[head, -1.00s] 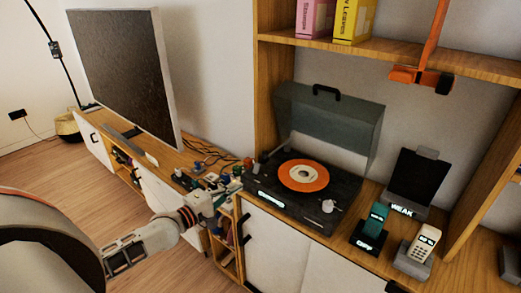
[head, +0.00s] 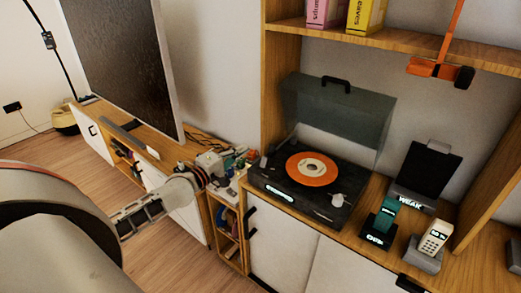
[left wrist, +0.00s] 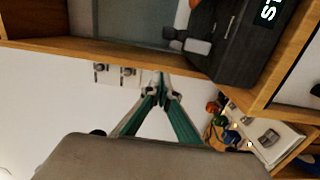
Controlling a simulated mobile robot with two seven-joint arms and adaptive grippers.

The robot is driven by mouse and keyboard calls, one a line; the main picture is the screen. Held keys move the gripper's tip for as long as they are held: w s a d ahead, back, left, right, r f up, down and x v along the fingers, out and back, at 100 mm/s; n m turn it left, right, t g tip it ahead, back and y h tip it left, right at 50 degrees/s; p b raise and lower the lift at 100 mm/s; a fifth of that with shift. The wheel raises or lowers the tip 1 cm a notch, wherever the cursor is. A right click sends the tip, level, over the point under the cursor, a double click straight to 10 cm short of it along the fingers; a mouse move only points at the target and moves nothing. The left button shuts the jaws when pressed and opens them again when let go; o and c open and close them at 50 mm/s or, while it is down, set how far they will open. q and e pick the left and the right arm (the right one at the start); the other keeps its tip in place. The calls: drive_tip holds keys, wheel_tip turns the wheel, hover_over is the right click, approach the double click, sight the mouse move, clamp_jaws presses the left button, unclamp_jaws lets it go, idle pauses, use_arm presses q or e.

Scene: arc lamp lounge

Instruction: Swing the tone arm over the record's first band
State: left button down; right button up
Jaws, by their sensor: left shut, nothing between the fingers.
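The record player (head: 272,190) is a dark deck with its smoky lid (head: 345,112) raised. An orange record (head: 297,175) with a pale centre lies on it. A small pale part (head: 338,200) at the deck's front right looks like the tone arm's base; the slender arm is too small to make out. My left gripper (head: 238,163) is left of the deck, apart from it and partly lost against small coloured objects. In the left wrist view, its teal fingers (left wrist: 162,92) meet at the tips, empty, with the deck (left wrist: 240,50) beyond. My right gripper is not visible.
A low cabinet with a television (head: 125,60) stands to the left. A watch on a stand (head: 383,220), a cordless phone (head: 432,240) and a dark tablet-like stand (head: 430,175) are right of the deck. An orange hanger (head: 437,68) hangs below the upper shelf.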

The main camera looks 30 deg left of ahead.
use_arm(q)
drive_tip(key=w+d+p, duration=0.1)
drive_tip(key=w+d, duration=0.2)
drive_tip(key=w, duration=0.1)
drive_tip(key=shift+d, duration=0.3)
drive_tip(key=shift+w+d+f, duration=0.1)
drive_tip(key=shift+w+d, duration=0.05)
drive_tip(key=shift+d, duration=0.3)
drive_tip(key=shift+d, duration=0.15)
